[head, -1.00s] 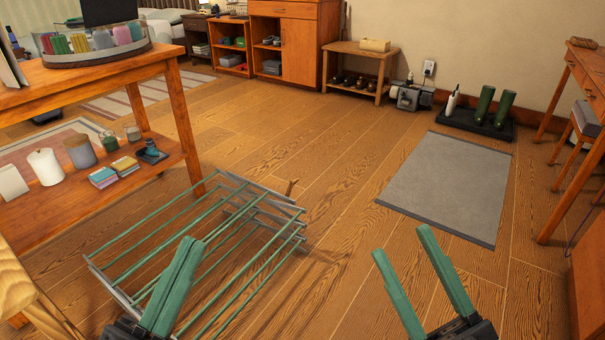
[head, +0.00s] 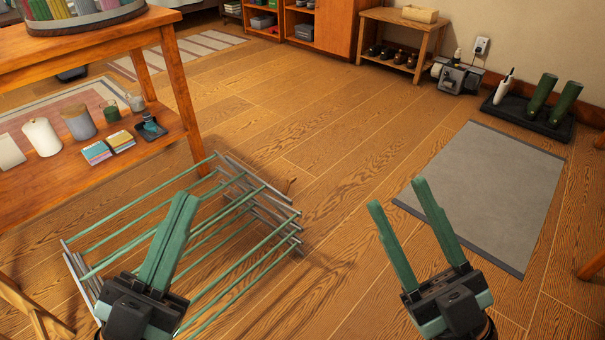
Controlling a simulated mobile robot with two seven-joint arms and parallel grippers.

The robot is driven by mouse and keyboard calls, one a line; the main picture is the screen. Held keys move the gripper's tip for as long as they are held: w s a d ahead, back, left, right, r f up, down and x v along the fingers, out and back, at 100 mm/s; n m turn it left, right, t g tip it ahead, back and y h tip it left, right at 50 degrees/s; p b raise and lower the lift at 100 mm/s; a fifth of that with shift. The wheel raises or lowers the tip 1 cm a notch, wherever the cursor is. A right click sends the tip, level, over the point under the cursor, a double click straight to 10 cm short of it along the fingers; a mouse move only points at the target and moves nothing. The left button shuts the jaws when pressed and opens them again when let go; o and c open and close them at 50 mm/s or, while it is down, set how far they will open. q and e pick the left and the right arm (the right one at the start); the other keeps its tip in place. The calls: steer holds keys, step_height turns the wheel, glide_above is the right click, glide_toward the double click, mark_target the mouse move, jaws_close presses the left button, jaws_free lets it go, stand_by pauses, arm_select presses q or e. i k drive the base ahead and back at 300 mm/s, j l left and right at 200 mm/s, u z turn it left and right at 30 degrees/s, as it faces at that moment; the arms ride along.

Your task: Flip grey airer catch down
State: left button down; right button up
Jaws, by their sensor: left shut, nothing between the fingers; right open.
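The airer (head: 233,202) is a low rack of green rods with grey end frames, standing on the wooden floor at the lower left. My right gripper (head: 396,193) is open and empty, over bare floor to the right of the airer.
A wooden table (head: 178,85) with a lower shelf of jars and cards stands close at the left. A grey mat (head: 490,195) lies at the right. A boot tray (head: 515,110) and a shoe bench (head: 405,65) stand along the back wall. The floor between airer and mat is clear.

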mark_target(291, 180)
steer(key=i+l+u, duration=0.1)
steer(key=l, duration=0.25)
steer(key=i+l+u, duration=0.25)
steer(key=i+l, duration=0.15)
steer(key=l, duration=0.35)
steer(key=i+l+u, duration=0.15)
steer(key=l, duration=0.2)
steer(key=i+l+u, duration=0.1)
steer(key=l, duration=0.3)
steer(key=i+l+u, duration=0.1)
steer(key=l, duration=0.3)
steer(key=i+l+u, duration=0.15)
steer(key=l, duration=0.3)
steer(key=k+l+u, duration=0.1)
steer(key=l, duration=0.3)
steer(key=k+l, duration=0.15)
steer(key=l, duration=0.25)
steer(key=k+l+u, duration=0.15)
steer(key=l, duration=0.25)
steer(key=i+j, duration=0.2)
steer(key=i, duration=0.35)
